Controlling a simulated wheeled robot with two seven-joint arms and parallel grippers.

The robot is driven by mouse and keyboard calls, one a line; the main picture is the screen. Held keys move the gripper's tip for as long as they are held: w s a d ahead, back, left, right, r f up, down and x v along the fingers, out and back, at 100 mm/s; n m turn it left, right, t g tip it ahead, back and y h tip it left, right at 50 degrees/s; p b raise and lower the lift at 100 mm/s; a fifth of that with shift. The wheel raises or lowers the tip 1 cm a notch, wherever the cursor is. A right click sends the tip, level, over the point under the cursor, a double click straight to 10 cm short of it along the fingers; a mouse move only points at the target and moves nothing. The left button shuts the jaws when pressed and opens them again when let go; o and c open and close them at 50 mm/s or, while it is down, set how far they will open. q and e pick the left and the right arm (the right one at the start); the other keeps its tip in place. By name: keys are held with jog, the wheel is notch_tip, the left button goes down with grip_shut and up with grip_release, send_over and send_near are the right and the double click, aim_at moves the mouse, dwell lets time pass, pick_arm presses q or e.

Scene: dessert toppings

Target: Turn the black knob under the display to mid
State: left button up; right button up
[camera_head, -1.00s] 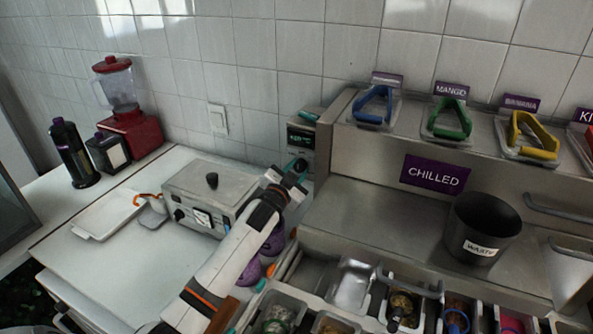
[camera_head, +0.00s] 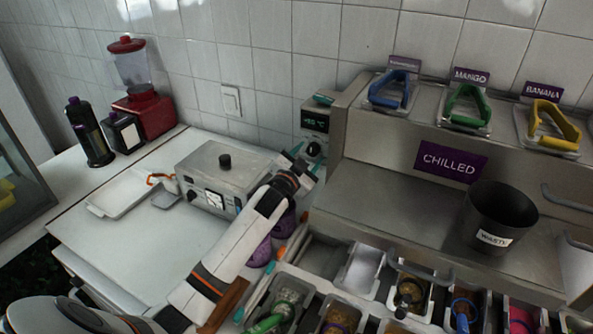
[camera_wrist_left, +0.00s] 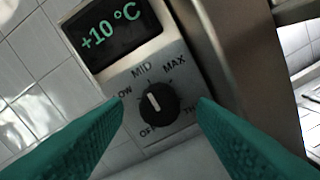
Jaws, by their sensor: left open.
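The black knob (camera_wrist_left: 158,103) sits under the display (camera_wrist_left: 108,32), which reads +10 °C in the left wrist view. Its white pointer mark points up and slightly left, about toward the MID label. LOW is to its left and MAX to its upper right. In the head view the knob (camera_head: 314,150) shows below the small display (camera_head: 315,121) on the wall-side unit. My left gripper (camera_head: 306,161) is open in front of the knob. In the left wrist view its teal fingers stand on either side of the knob, apart from it. My right gripper is not in view.
A grey box appliance (camera_head: 222,160) with its own knobs stands left of my left arm. A steel counter with a CHILLED sign (camera_head: 450,161), a black waste bin (camera_head: 497,216) and topping containers lies to the right. The white counter (camera_head: 120,240) is partly bare.

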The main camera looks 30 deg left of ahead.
pick_arm(q)
jog(key=s+b, duration=0.2)
jog(key=s, duration=0.8)
jog(key=shift+s+d, duration=0.3)
jog(key=shift+s, duration=0.1)
jog(key=shift+f, duration=0.1)
